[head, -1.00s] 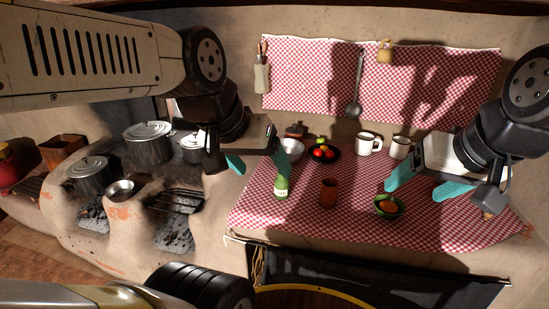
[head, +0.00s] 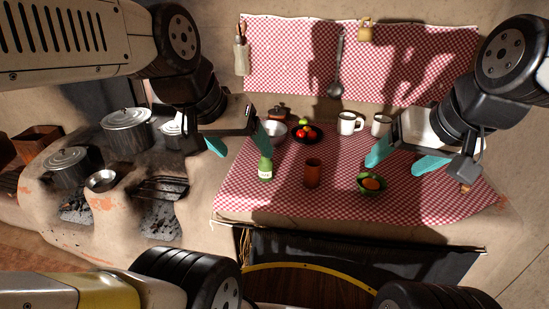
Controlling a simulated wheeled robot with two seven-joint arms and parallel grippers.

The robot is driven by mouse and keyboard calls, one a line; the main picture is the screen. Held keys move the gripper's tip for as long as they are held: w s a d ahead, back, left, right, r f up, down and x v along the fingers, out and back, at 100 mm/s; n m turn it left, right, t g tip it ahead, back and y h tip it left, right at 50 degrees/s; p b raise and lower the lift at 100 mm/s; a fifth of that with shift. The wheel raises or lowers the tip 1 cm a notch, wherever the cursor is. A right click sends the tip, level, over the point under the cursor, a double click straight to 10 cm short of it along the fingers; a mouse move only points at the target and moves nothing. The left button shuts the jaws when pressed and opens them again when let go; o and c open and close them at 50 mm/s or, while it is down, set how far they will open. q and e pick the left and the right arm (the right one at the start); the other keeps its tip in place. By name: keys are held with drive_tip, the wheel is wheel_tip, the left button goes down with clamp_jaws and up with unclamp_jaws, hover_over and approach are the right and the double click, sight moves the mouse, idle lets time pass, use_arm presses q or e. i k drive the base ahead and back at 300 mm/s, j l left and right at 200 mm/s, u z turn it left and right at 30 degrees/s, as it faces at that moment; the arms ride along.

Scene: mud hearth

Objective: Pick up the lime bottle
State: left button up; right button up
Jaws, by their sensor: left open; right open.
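The lime bottle (head: 265,169) stands upright near the left front part of the red checked table cloth, with a pale label on its body. My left gripper (head: 240,143) is open and empty, up and to the left of the bottle in the picture, with its teal fingers apart. The bottle is not between them. My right gripper (head: 402,162) is open and empty over the right side of the table, well away from the bottle.
A brown cup (head: 313,173) stands right of the bottle, and a green bowl (head: 371,184) further right. Behind are a white bowl (head: 273,132), a dark plate of fruit (head: 307,133) and white mugs (head: 350,123). The mud stove with pots (head: 127,131) is at left.

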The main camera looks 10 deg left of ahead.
sight(265, 165)
drive_tip(key=i+l, duration=0.15)
drive_tip(key=l, duration=0.15)
drive_tip(key=i+l, duration=0.15)
drive_tip(key=l, duration=0.2)
drive_tip(key=l+u, duration=0.15)
drive_tip(key=u, duration=0.25)
drive_tip(key=i+l+u, duration=0.1)
drive_tip(key=u, duration=0.3)
drive_tip(key=l+u, duration=0.3)
drive_tip(key=u, duration=1.15)
